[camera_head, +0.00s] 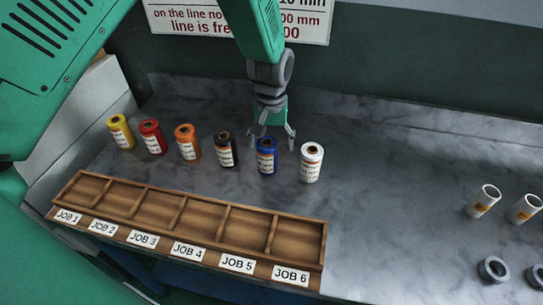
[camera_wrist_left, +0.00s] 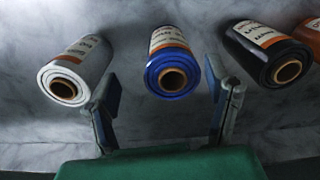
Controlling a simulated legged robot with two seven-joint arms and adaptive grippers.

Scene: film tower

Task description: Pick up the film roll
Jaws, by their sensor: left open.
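Several film rolls stand upright in a row on the grey table: yellow (camera_head: 121,132), red (camera_head: 152,137), orange (camera_head: 187,143), black (camera_head: 225,150), blue (camera_head: 266,156) and white (camera_head: 311,162). My left gripper (camera_head: 271,142) is open and low behind the blue roll. In the left wrist view the blue roll (camera_wrist_left: 171,70) lies between the two open fingers (camera_wrist_left: 163,105), seemingly a little beyond their tips. The white roll (camera_wrist_left: 77,72) is outside the left finger, and the black roll (camera_wrist_left: 268,52) is outside the right finger. My right gripper is not seen.
A wooden tray (camera_head: 325,244) with compartments labelled JOB 1 to JOB 6 lies in front of the rolls. The table between is clear. A sign hangs on the back wall.

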